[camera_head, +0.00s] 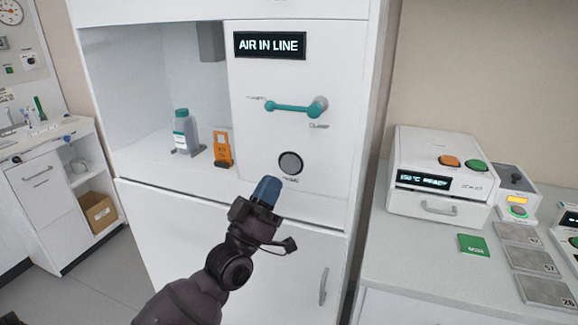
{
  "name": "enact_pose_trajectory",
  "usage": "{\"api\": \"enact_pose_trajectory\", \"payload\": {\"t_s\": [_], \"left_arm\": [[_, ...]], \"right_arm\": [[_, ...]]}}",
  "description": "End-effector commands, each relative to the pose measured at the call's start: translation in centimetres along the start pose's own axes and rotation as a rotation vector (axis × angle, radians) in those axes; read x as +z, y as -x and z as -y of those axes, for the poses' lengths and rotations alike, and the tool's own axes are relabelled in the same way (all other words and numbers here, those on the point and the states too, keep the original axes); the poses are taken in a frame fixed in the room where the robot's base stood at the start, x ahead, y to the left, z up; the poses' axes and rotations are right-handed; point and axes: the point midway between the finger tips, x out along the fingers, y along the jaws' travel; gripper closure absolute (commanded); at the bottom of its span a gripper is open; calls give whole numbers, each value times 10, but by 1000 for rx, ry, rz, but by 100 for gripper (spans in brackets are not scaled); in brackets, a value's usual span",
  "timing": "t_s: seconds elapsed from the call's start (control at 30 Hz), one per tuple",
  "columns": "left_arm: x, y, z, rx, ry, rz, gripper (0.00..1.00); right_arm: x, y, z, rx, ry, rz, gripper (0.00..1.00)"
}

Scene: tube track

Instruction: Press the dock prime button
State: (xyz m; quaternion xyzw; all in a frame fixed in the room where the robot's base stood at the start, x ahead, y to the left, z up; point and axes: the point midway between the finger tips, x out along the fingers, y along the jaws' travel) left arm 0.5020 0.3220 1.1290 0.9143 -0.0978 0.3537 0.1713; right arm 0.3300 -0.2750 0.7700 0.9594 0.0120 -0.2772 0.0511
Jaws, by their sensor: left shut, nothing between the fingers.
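My right gripper is not in view.
A grey bottle with a teal cap (182,133) and an orange holder (222,149) stand in the open bay left of the panel. On the right counter (430,248) are a white device (436,172) with orange and green buttons, a green card (473,245) and several grey plates.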

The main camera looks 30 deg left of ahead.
Motion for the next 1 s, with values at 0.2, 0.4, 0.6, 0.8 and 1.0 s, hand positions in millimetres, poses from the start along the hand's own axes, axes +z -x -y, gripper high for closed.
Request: {"api": "enact_pose_trajectory", "payload": {"t_s": [0.2, 0.4, 0.6, 0.8, 1.0], "left_arm": [[-17, 6, 2, 22, -75, 37, 100], [-27, 14, -6, 118, -250, 98, 100], [-30, 20, -14, 207, -364, 165, 100], [-26, 24, -19, 264, -427, 222, 100], [-22, 24, -21, 275, -415, 257, 100]], "right_arm": [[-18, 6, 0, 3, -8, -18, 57], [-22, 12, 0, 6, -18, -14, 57], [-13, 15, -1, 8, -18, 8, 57], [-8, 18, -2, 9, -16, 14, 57], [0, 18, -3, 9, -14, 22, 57]]}}
